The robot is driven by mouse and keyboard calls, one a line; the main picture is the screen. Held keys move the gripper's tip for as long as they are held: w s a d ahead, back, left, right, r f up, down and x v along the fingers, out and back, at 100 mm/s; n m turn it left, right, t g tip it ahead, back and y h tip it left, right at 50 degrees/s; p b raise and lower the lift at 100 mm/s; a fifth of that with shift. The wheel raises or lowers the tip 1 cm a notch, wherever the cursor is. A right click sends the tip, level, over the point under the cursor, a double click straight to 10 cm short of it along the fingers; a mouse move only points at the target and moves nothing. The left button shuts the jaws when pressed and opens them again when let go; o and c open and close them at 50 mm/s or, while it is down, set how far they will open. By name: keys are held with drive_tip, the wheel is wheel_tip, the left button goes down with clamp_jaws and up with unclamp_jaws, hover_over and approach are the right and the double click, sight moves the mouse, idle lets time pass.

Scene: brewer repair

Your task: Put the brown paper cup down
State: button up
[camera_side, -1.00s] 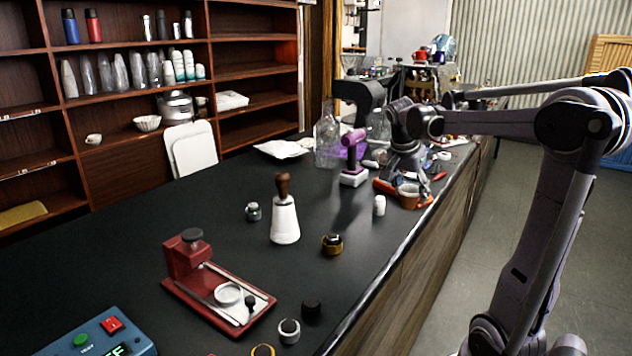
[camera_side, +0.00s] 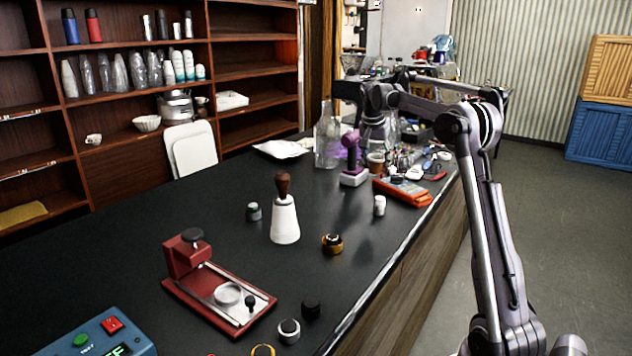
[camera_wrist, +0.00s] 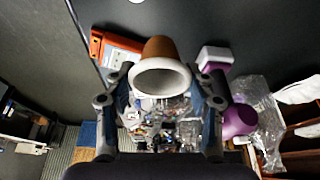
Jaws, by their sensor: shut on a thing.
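The brown paper cup (camera_side: 376,163) shows in the side view below my gripper (camera_side: 378,142), over the far part of the dark counter, just right of the purple drill-like tool. In the wrist view the cup (camera_wrist: 158,48) lies between the two fingers of my gripper (camera_wrist: 165,88), brown on its side with a wide white rim towards the camera. My gripper is shut on the cup. The cup looks roughly upright in the side view. I cannot tell whether its base touches the counter.
The purple-and-white tool (camera_side: 353,160) and a clear jug (camera_side: 327,140) stand left of the cup. An orange-edged case (camera_side: 403,191) and a small white bottle (camera_side: 379,205) are nearer. Loose clutter lies to the right. The counter (camera_side: 330,200) is bare in front of the purple tool.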

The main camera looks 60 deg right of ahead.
drive_tip(key=shift+w+d+f, duration=0.25)
drive_tip(key=shift+w+d, duration=0.3)
drive_tip(key=shift+w, duration=0.15)
drive_tip(key=shift+w+f, duration=0.15)
drive_tip(key=shift+w, duration=0.15)
drive_tip(key=w+a+f, duration=0.1)
drive_tip(key=w+f, duration=0.1)
drive_tip(key=w, duration=0.1)
drive_tip(key=w+a+f, duration=0.1)
drive_tip(key=w+f, duration=0.1)
drive_tip(key=w, duration=0.2)
drive_tip(key=w+a+f, duration=0.2)
drive_tip(key=w, duration=0.1)
drive_tip(key=shift+w+f, duration=0.25)
drive_tip(key=shift+f, duration=2.15)
drive_tip(key=shift+f, duration=0.1)
drive_tip(key=o, duration=0.7)
drive_tip(key=v, duration=1.2)
